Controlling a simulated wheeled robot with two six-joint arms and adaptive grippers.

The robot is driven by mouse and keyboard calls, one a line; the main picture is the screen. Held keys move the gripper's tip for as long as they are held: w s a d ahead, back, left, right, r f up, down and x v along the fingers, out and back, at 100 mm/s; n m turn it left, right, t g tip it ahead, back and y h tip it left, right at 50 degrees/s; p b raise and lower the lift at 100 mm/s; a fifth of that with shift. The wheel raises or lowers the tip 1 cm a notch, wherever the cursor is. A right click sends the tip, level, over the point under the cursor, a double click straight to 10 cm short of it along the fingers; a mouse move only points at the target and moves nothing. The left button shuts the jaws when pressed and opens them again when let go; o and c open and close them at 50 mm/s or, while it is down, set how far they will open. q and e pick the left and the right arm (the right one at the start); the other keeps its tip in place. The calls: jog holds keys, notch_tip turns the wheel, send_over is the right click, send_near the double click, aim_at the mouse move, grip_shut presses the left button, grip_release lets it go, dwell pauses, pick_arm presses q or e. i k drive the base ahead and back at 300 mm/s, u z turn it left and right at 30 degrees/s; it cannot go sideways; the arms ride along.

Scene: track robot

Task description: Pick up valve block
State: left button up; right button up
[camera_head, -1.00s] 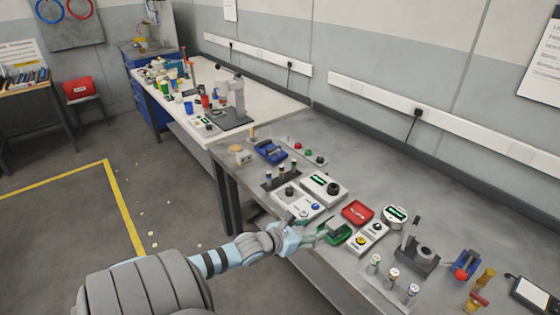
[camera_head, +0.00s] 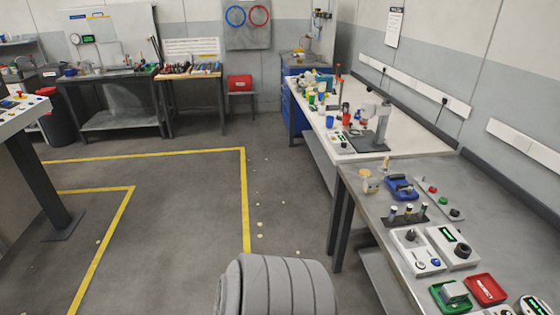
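A small grey block (camera_head: 454,291) sits in a green tray (camera_head: 439,301) on the grey workbench at the lower right. It may be the valve block, but I cannot tell for sure. A red tray (camera_head: 487,289) stands right beside the green one. Neither of my grippers is in view. Only a grey ribbed part of my arm (camera_head: 276,287) shows at the bottom middle.
The grey workbench (camera_head: 385,232) also bears grey control boxes (camera_head: 415,250), a blue device (camera_head: 401,188) and a button strip (camera_head: 440,200). A white-topped bench (camera_head: 350,158) stands beyond it. Open floor (camera_head: 180,215) with yellow lines lies to the left.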

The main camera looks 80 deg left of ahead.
aim_at(370, 184)
jog(key=u, duration=3.35)
jog(key=i, duration=2.4)
jog(key=z, duration=3.15)
